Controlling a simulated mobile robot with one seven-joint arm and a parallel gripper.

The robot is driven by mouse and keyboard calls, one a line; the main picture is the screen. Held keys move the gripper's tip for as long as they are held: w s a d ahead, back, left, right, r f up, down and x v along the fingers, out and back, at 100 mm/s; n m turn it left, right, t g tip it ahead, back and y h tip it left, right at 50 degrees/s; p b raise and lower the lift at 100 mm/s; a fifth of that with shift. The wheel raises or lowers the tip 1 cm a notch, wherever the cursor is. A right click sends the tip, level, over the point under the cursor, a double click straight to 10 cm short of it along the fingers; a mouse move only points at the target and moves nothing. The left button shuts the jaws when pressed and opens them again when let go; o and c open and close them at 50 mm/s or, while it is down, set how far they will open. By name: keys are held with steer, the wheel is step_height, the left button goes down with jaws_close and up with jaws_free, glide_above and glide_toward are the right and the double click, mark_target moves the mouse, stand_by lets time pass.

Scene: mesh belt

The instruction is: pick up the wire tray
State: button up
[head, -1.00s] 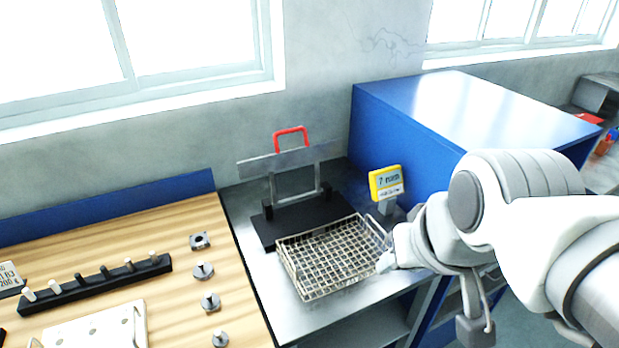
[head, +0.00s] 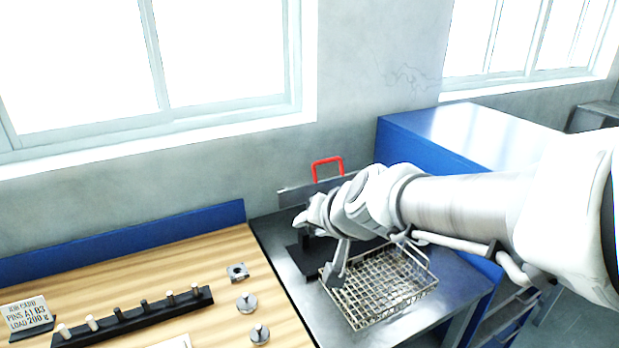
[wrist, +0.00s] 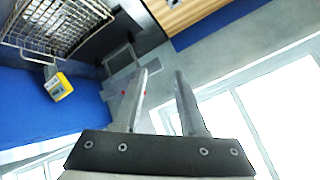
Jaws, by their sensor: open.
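The wire tray (head: 392,292) is a shallow mesh basket on the grey metal bench, with a wire handle at its right end. It also shows at the upper left of the wrist view (wrist: 62,24). My gripper (wrist: 163,72) is open, with nothing between its fingers in the wrist view. In the head view my arm reaches in from the right, and the wrist and gripper (head: 318,240) are above the tray's back left side, apart from it. My arm hides part of the tray's back and the black stand behind it.
A stand with a red handle (head: 327,165) rises behind the tray. A blue cabinet (head: 420,145) stands to the right. A wooden bench (head: 130,270) on the left holds a black pin rack (head: 135,318) and metal pieces. A yellow display (wrist: 59,87) shows in the wrist view.

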steer(key=w+f+m+t+h, duration=0.1)
steer(key=w+f+m+h, duration=0.1)
steer(key=w+f+m, duration=0.35)
steer(key=m+g+h+b, duration=0.2)
steer(key=m+g+h, duration=0.3)
steer(key=h, duration=0.8)
glide_toward(401, 302)
steer(key=x, duration=0.5)
steer(key=shift+w+r, duration=0.1)
steer(key=shift+w, duration=0.2)
steer(key=shift+s+f+x, duration=0.1)
steer(key=shift+x, duration=0.75)
steer(key=shift+s+f+x, duration=0.15)
steer(key=shift+x, duration=0.75)
steer(key=shift+s+f+x, duration=0.1)
steer(key=shift+x, duration=0.75)
steer(key=shift+a, duration=0.1)
jaws_close()
